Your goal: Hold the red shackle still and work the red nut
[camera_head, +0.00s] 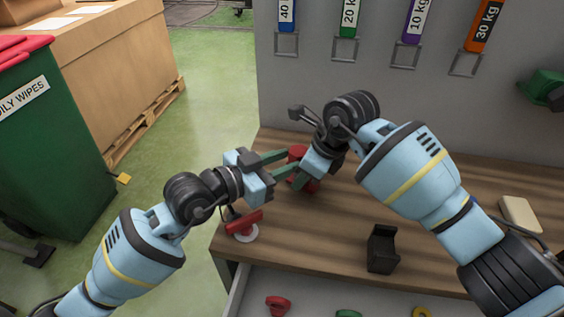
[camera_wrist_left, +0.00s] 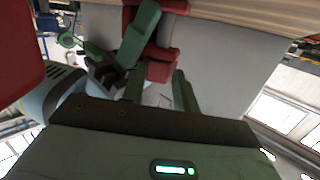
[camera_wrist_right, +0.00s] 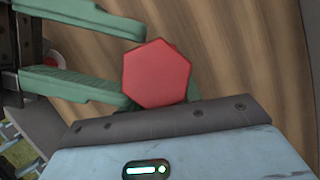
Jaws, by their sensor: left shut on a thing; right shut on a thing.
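The red nut (camera_wrist_right: 157,74) shows as a hexagon in the right wrist view, up against my right gripper, with one green finger (camera_wrist_right: 192,84) partly behind it. My right gripper (camera_head: 301,181) is shut on it. The red shackle (camera_head: 297,151) is mostly hidden between the two grippers in the head view; a red part of it shows in the left wrist view (camera_wrist_left: 158,70). My left gripper (camera_head: 300,161) reaches in from the left and is shut on the shackle. The two grippers are very close together, their fingers crossing in the head view.
A red fixture (camera_head: 244,221) on a white disc stands at the bench's left front. A black holder (camera_head: 382,250) stands at the front right. An open drawer (camera_head: 310,301) below holds red, green and yellow pieces. A panel (camera_head: 330,95) rises behind the wooden bench (camera_head: 335,225).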

